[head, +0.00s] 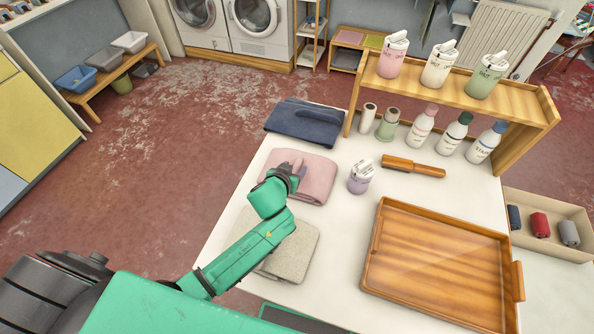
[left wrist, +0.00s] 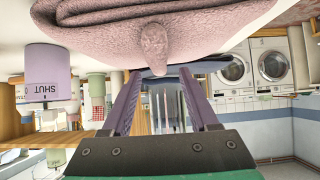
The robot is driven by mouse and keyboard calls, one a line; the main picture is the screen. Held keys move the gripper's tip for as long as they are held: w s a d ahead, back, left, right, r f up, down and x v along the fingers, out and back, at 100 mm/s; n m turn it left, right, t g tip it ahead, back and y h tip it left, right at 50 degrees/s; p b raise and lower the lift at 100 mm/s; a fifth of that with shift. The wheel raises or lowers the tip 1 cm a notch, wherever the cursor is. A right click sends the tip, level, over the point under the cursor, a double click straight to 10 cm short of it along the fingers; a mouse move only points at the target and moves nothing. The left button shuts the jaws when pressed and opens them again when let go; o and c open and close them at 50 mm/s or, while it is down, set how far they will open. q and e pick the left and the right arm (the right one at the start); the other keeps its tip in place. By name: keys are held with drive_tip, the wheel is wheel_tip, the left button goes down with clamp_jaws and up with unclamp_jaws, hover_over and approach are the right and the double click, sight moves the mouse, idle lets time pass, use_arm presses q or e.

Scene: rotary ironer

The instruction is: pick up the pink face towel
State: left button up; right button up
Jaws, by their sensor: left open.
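The pink face towel (head: 314,178) lies folded on the white table, between the dark blue towel and the beige towel. In the left wrist view, which is upside down, the pink towel (left wrist: 220,28) fills the top, with a small raised nub of cloth pointing toward the gap between the fingers. My left gripper (head: 291,166) is over the pink towel's left part, its purple fingers apart. In the left wrist view the left gripper (left wrist: 160,78) is open around the nub's line, not closed on it. My right gripper is not in view.
A dark blue towel (head: 304,122) lies behind and a beige towel (head: 296,252) in front, partly under my arm. A lilac SHUT-labelled bottle (head: 360,178) stands close right. A brush (head: 413,167), wooden tray (head: 440,262) and bottle shelf (head: 455,93) occupy the right side.

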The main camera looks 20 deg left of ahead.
use_arm(q)
drive_tip(key=shift+x, duration=1.05)
clamp_jaws()
